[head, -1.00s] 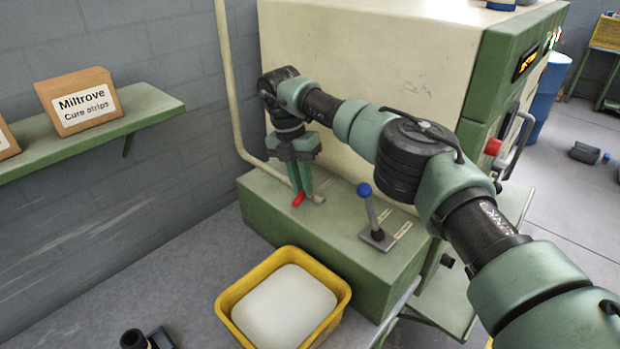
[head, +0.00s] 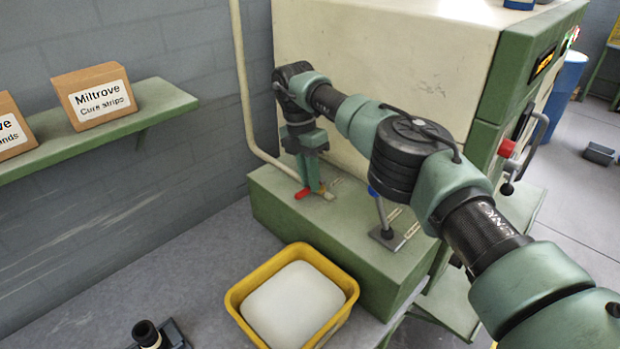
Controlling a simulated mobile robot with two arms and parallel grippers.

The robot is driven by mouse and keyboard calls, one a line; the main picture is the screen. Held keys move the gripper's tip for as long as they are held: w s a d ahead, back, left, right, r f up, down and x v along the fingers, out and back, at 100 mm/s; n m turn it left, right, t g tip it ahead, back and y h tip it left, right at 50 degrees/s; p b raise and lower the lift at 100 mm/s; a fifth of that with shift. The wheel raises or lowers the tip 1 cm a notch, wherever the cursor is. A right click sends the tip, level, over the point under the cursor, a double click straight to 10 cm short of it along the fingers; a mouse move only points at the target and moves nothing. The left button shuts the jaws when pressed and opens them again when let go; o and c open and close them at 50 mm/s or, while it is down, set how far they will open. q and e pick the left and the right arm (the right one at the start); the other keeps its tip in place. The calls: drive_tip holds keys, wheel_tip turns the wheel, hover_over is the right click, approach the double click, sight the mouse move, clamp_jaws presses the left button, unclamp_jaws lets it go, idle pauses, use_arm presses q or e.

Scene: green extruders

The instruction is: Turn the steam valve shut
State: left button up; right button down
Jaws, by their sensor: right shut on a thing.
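The steam valve's red handle (head: 302,193) shows at the foot of the cream pipe, on top of the green box-shaped base. A small brass-coloured part (head: 327,195) of the pipe fitting shows just right of it. My right gripper (head: 312,187) points down with its green fingers shut on the valve handle. The fingers hide most of the handle; only its red end sticks out to the left. My left gripper is not in view.
A lever with a blue knob (head: 374,192) stands on the base, partly behind my right arm. A yellow bin (head: 236,298) with a whitish fill stands in front. A shelf (head: 150,112) with cartons is on the left wall. The cream machine (head: 380,60) rises behind.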

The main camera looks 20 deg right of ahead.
drive_tip(key=shift+r, duration=0.1)
drive_tip(key=c, duration=1.5)
unclamp_jaws()
drive_tip(key=shift+w, duration=0.1)
drive_tip(key=shift+o, duration=0.6)
drive_tip(key=shift+r, duration=0.2)
wheel_tip(320, 180, up, 4)
drive_tip(key=shift+r+b, duration=0.25)
drive_tip(key=shift+b, duration=0.4)
wheel_tip(320, 180, up, 15)
drive_tip(key=p, duration=1.2)
